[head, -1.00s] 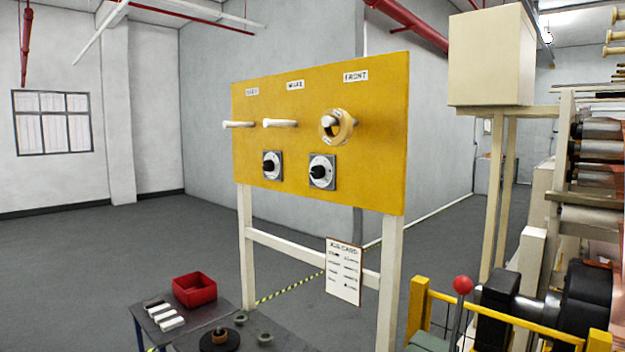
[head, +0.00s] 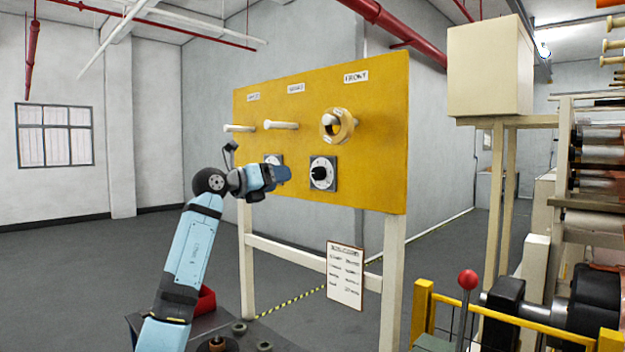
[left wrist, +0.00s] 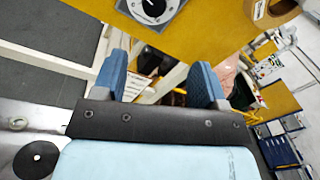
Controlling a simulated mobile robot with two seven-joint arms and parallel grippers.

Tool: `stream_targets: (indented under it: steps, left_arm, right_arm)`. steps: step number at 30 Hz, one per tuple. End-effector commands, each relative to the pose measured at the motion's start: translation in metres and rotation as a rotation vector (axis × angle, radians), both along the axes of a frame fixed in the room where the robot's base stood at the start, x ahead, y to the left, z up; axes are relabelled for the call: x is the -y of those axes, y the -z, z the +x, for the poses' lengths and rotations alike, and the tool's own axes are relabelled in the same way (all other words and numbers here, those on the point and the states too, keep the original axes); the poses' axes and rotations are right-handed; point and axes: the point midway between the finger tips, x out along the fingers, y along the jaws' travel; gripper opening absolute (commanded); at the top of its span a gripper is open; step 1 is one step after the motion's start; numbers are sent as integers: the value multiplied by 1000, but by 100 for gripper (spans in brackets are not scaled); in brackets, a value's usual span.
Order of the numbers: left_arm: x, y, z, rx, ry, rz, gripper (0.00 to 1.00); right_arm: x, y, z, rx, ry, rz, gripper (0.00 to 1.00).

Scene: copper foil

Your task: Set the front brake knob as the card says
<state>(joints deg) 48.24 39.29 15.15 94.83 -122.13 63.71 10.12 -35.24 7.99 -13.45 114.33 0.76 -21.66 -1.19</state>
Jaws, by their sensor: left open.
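The yellow panel (head: 380,160) carries two dials with black knobs. The right-hand knob (head: 319,173) sits on a white dial plate, below and left of the FRONT label (head: 356,77). The left-hand dial (head: 274,159) is mostly hidden by my left gripper (head: 282,174). That gripper is open and empty, in front of the panel and left of the right-hand knob. In the left wrist view its two blue fingers (left wrist: 160,82) stand apart, with a dial and black knob (left wrist: 151,8) beyond them at the top edge. The card (head: 345,275) hangs below the panel; its writing is too small to read.
White pegs (head: 281,125) and a peg with a tan ring (head: 338,125) stick out above the dials. A low table (head: 285,342) with small rings stands below. A red-topped lever (head: 467,280), yellow rail and roller machine are at the right.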

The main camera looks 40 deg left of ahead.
Motion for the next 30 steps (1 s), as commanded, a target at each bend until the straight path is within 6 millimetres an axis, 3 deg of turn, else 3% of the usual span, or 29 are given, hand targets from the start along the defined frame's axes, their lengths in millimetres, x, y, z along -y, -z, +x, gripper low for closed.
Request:
stream_targets:
  steps: [5,21,30]
  left_arm:
    - [-11,-9,3,-13,-34,12,66]
    - [8,-10,105,-12,-30,10,66]
    - [12,-8,131,-11,-31,13,66]
  right_arm:
    - [0,-2,0,-1,0,0,43]
    - [0,-29,0,-1,-1,-1,43]
    - [0,-34,0,-1,-1,-1,43]
